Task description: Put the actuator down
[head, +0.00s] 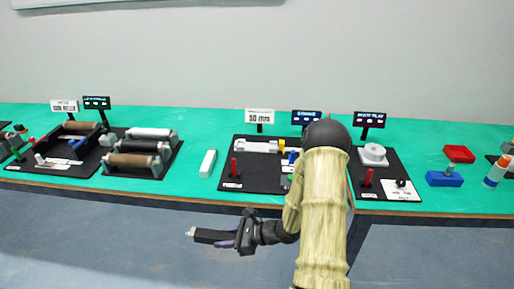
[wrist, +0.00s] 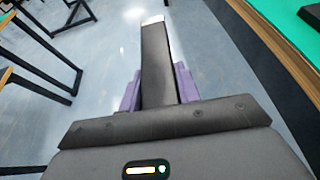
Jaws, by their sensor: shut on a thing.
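The actuator (head: 211,236) is a dark grey bar with a pale tip. My gripper (head: 236,239), with purple finger pads, is shut on it and holds it out in the air in front of the table's front edge, above the floor. In the wrist view the actuator (wrist: 155,65) runs lengthwise away from me between the purple pads of my gripper (wrist: 158,88), with its white end farthest. My arm hides part of the table's middle right in the head view.
The green table (head: 205,130) carries black station boards, including one with rollers (head: 138,160) and one under a "50 mm" sign (head: 260,116). A white block (head: 208,164) stands between them. A red tray (head: 459,153) and blue block (head: 444,178) are at right.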

